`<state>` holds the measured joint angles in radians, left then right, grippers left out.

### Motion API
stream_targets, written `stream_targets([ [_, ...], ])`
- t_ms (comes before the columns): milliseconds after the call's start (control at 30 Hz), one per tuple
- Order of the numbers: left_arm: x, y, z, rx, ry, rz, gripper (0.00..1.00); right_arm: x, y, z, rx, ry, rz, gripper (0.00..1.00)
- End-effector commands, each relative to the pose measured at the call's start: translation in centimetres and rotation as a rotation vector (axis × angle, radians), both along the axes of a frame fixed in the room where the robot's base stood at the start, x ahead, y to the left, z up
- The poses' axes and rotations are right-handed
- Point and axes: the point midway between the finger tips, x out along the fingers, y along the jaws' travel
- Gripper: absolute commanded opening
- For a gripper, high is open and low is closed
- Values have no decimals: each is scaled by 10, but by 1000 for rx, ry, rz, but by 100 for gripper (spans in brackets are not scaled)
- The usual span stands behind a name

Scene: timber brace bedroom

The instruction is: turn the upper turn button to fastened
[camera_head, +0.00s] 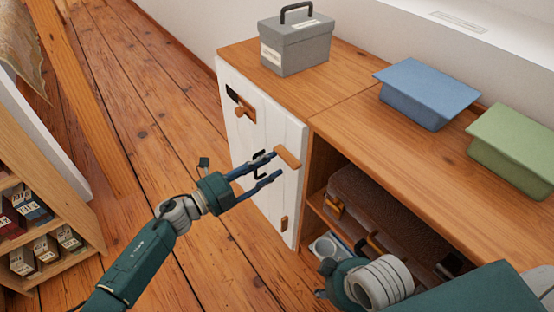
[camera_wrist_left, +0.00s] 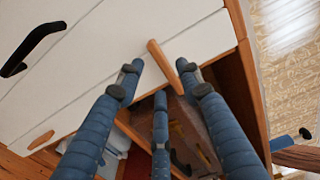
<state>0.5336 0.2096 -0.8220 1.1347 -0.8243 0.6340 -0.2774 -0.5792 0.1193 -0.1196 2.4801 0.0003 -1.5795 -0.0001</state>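The upper turn button (camera_head: 287,157) is an orange wooden bar near the right edge of the white cabinet door (camera_head: 262,128). It lies crosswise, slightly tilted, in the head view. My left gripper (camera_head: 275,164) is open with its fingertips close to the button. In the left wrist view the upper turn button (camera_wrist_left: 163,62) shows between the spread fingers of the left gripper (camera_wrist_left: 160,76); contact cannot be told. The lower turn button (camera_head: 284,223) stands nearly upright lower on the door. My right arm is at the bottom right; its fingers are mostly hidden.
A black handle (camera_head: 259,164) sits on the door, left of the upper button. A wooden piece (camera_head: 245,110) is near the door's upper left. A brown case (camera_head: 375,205) fills the open shelf. A grey box (camera_head: 295,45), blue box (camera_head: 427,92) and green box (camera_head: 515,140) stand on top.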

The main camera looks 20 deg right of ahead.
Motion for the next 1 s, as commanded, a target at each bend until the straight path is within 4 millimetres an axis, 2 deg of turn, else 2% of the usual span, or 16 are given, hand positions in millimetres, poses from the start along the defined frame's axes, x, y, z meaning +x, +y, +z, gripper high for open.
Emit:
stream_targets([
  [33, -5, 13, -1, 3, 0, 1, 36, 0, 0, 0, 0, 1, 0, 37],
  [200, -16, 46, -1, 3, 1, 1, 36, 0, 0, 0, 0, 1, 1, 37],
  [400, -25, 70, -1, 1, 0, 1, 36, -1, 0, 0, -1, 2, 1, 37],
  [600, -27, 75, 0, 0, 1, 0, 36, -1, 0, 0, -1, 2, 1, 37],
  [1000, -27, 75, 0, 0, 0, 1, 36, -1, 0, 0, -1, 2, 1, 37],
])
